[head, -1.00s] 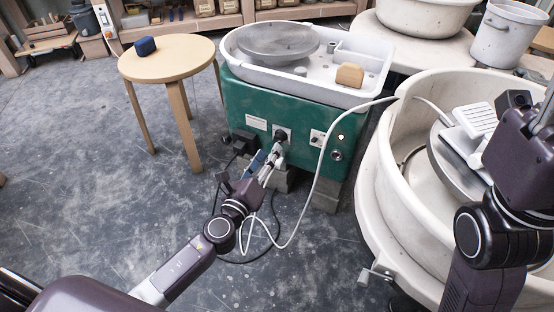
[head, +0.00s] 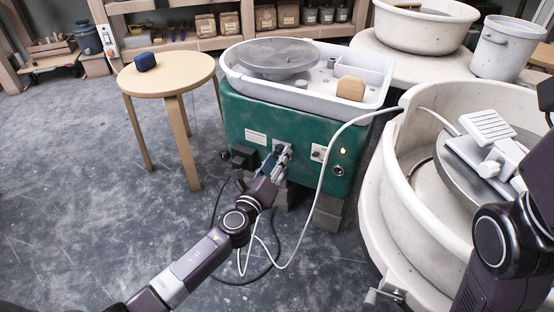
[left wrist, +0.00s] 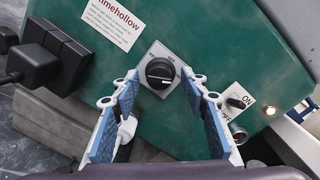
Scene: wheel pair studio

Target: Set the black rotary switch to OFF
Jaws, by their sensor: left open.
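The black rotary switch (left wrist: 160,72) sits on a pale square plate on the green wheel housing (head: 245,115). In the left wrist view it lies just beyond and between my fingertips, apart from them. In the head view the gripper hides most of the switch. My right arm shows at the right edge, but its gripper is not seen.
A white cable (head: 322,180) hangs in front of the housing. A round stool (head: 168,75) stands left; a large cream basin (head: 385,225) stands right.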

